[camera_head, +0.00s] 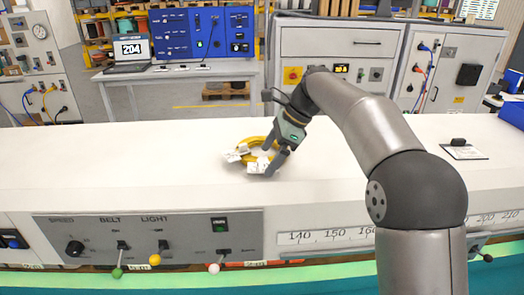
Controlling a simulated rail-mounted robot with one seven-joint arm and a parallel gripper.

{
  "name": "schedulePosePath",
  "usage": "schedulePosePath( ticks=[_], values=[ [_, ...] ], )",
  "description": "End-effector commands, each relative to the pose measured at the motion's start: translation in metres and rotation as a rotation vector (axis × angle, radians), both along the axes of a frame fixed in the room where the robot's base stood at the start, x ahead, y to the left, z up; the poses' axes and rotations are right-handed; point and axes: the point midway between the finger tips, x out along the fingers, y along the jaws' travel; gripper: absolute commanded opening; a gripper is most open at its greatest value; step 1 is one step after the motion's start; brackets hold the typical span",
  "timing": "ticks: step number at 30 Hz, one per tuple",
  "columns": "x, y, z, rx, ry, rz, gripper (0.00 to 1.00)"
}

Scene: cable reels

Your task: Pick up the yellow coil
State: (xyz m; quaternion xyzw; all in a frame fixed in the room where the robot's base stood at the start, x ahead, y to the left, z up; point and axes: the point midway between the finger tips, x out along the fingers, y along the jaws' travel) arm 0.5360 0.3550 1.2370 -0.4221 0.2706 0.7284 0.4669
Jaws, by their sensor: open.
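The yellow coil (248,145) lies on the white bench top near its middle, with white pieces on its front part. My gripper (269,158) is over the right side of the coil, tilted down toward it, with its fingers apart. The fingers hide part of the coil. I cannot tell whether they touch it.
The white bench top (120,155) is clear to the left of the coil. A small dark object on a white plate (463,150) sits at the right. A control panel (150,235) with levers lines the front edge. A laptop (129,52) stands on a table behind.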

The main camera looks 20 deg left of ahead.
Motion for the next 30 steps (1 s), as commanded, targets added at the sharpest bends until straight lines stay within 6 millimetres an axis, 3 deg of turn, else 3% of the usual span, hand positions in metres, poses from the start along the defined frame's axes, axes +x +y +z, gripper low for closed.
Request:
schedulePosePath(
  ticks=[5,12,19,30],
  values=[
    [-0.004,0.008,-0.016,-0.001,0.001,0.0,0.93],
    [-0.004,0.009,-0.019,0.0,-0.001,0.0,0.93],
    [-0.004,0.009,-0.018,0.0,-0.001,0.0,0.34],
    [-0.004,0.01,-0.016,0.002,-0.002,-0.001,0.34]
  ],
)
